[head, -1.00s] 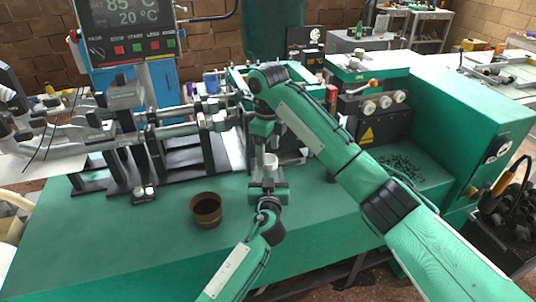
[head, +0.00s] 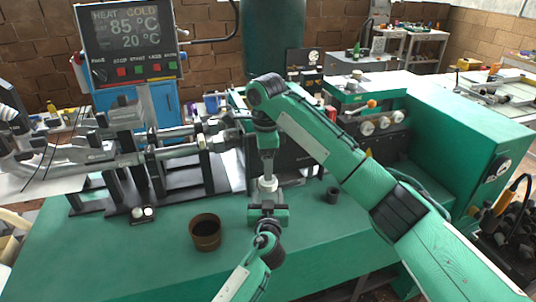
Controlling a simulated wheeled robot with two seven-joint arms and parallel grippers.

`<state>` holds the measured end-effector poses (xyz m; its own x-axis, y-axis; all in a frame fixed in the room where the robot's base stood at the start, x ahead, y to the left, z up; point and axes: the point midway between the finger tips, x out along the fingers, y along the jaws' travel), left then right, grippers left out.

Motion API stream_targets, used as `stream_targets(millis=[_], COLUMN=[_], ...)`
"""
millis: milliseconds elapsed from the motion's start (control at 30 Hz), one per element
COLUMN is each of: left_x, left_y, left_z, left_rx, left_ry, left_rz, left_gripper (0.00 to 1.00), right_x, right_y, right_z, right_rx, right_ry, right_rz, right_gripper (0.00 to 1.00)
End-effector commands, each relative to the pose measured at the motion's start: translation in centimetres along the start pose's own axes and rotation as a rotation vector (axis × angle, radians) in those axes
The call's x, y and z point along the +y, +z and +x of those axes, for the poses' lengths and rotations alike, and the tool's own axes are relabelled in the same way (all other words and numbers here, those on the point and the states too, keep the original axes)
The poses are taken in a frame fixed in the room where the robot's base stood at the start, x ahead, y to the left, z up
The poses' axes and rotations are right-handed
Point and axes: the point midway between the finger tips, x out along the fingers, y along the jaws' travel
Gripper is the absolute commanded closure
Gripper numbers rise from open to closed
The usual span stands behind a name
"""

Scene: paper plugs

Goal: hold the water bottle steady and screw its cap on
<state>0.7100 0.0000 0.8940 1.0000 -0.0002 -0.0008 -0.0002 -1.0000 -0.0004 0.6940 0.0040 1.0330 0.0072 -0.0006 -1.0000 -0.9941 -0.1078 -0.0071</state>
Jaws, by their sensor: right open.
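A small pale upright piece (head: 268,184), which looks like the top of the water bottle, stands just beyond my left gripper. I cannot tell whether its white part is the cap or the bottle's neck. My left gripper (head: 267,208) reaches in from the bottom and hides the lower part of the bottle. Its fingers are hidden, so its grip on the bottle does not show. My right gripper (head: 267,172) points straight down right above the white top, and it is open. Whether its fingertips touch the white top is too small to tell.
A brown cup (head: 206,232) stands on the green bench (head: 110,255) left of my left gripper. A small dark cup (head: 333,195) stands to the right. A machine with metal bars (head: 180,150) and a display (head: 130,40) is at the left. The front left bench is bare.

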Motion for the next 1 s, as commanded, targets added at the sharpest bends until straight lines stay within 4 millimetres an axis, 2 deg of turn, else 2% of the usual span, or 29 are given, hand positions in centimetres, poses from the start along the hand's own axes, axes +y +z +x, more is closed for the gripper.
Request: stream_targets(millis=[1000], left_x=[0.0], left_y=[0.0], left_z=[0.0], left_rx=[0.000], left_ry=[0.000], left_rz=[0.000], left_gripper=[1.00], right_x=[0.0], right_y=[0.1], right_z=[-1.7], right_rx=[0.005], right_ry=[-0.002], right_rz=[-1.753], right_gripper=[0.36])
